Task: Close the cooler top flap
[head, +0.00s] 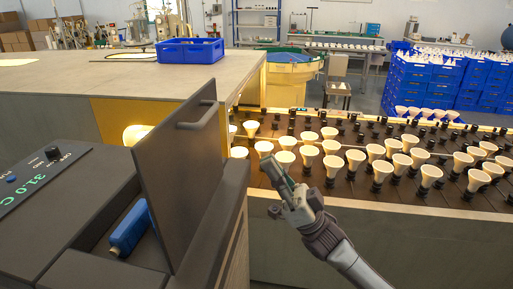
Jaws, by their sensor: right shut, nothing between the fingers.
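The cooler top flap (181,172) is a dark grey panel with a bar handle (197,114) near its upper edge. It stands upright, open, on the dark cooler body (68,235). A blue object (130,228) shows in the opening to the left of the flap. My right gripper (270,163) is shut and empty. It is to the right of the flap, apart from it, in front of the bulb rack. My left gripper is not in view.
A rack (345,178) with many white bulbs in dark sockets extends to the right. A counter (70,82) with a blue crate (190,50) stands behind the flap. A control panel with a green display (40,182) is at left. Stacked blue crates (428,85) stand farther back.

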